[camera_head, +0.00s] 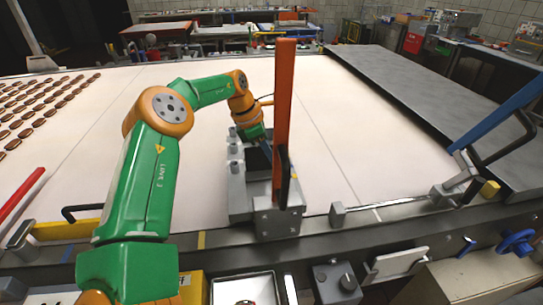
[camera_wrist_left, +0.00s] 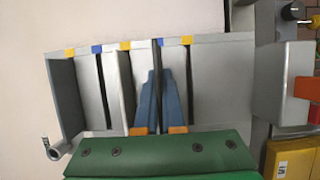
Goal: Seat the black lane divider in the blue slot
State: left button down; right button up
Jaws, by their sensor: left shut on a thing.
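My left gripper (camera_head: 258,146) reaches down over the grey metal lane block (camera_head: 241,196). In the left wrist view its two blue fingers (camera_wrist_left: 160,100) are shut on the thin black lane divider (camera_wrist_left: 158,55). Another blue tab (camera_wrist_left: 96,49) marks a dark slot (camera_wrist_left: 102,90) further left. My right gripper is not in view.
An upright orange bar (camera_head: 285,95) with a black handle (camera_head: 290,180) stands at the block's right side. A blue lever (camera_head: 500,112) is at the far right. Rows of brown biscuits (camera_head: 40,105) lie on the left of the pale belt (camera_head: 330,120), which is otherwise mostly clear.

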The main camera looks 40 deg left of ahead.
pick_arm(q)
jog(key=shift+f+b, duration=0.35)
jog(key=shift+f, duration=0.15)
jog(key=c, duration=0.9)
grip_release()
jog(key=shift+c, duration=0.2)
jog(key=v, duration=0.7)
jog(key=shift+r, duration=0.1)
